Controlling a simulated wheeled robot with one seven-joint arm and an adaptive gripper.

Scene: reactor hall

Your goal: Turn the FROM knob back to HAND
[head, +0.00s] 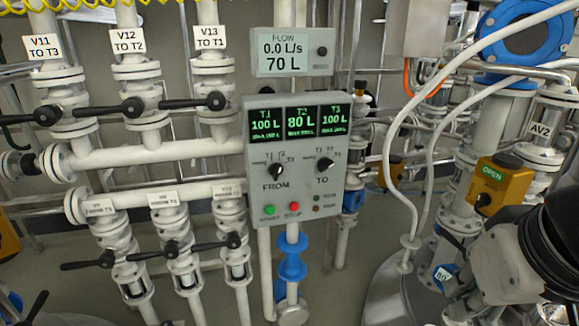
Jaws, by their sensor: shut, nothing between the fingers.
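The grey control panel (256,190) stands in the middle of the head view. Its black FROM knob (275,169) is on the left, above the word FROM. Small position labels lie in an arc over it. The knob seems turned upward and slightly right, but the exact label is too small to tell. The black TO knob (325,164) is to its right. My arm shows as a dark and grey link at the lower right, well away from the panel. I cannot make out my gripper in this view, and nothing touches the FROM knob.
Below the knobs are a green START button (269,210) and a red STOP button (295,207). A flow display (292,52) reads 70 L above. White valve pipes with black levers fill the left. White hoses and an orange actuator (494,180) are on the right.

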